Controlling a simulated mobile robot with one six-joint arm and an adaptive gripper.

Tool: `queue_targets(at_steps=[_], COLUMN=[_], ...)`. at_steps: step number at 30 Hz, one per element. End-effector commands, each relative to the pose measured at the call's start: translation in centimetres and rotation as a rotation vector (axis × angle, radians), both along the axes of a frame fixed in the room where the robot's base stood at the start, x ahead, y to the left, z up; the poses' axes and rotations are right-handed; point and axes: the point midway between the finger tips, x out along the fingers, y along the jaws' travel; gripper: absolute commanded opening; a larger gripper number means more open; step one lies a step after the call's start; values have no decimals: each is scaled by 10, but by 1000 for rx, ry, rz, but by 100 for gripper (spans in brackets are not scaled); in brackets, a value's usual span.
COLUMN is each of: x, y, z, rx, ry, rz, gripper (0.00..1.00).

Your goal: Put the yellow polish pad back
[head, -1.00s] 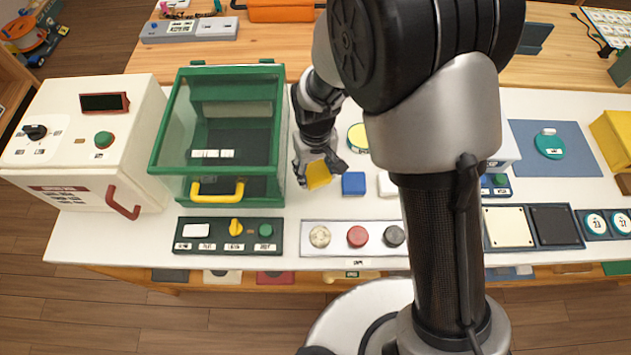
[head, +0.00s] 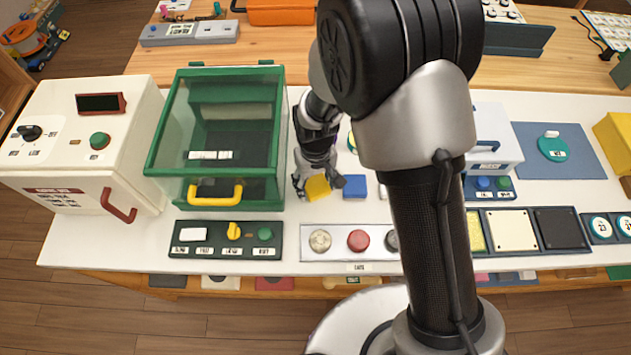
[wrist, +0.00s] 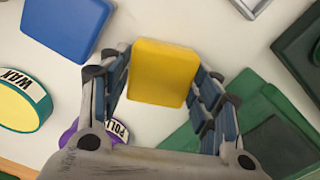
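The yellow polish pad (head: 317,188) is a small square block at the white table's middle, right of the green glass-lidded box. In the wrist view the yellow pad (wrist: 163,72) lies between my fingers. My gripper (head: 320,185) points down with one finger on each side of the pad. The fingers look spread, with narrow gaps beside the pad in the wrist view (wrist: 163,85). The pad looks flat at or near the table top; exact contact is unclear. A purple round item (wrist: 88,132) labelled "POLI…" is partly hidden behind my left finger.
A blue pad (head: 354,186) lies just right. A yellow-and-green tin marked WAX (wrist: 22,100) is nearby. The green box (head: 165,150) stands left. A button panel (head: 338,229) lies in front. My arm hides part of the table's right half.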

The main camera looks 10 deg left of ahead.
Motion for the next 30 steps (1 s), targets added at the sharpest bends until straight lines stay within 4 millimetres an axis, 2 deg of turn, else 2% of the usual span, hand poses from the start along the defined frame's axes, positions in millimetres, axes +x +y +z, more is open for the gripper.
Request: queue_targets(at_steps=[4, 16, 20, 30], x=[0, 0, 1, 1], y=[0, 0, 0, 0], z=[0, 6, 26, 98], rx=[0, 1, 2, 2], ry=[0, -1, -2, -3], rz=[0, 0, 0, 0], gripper=[71, 71, 71, 71])
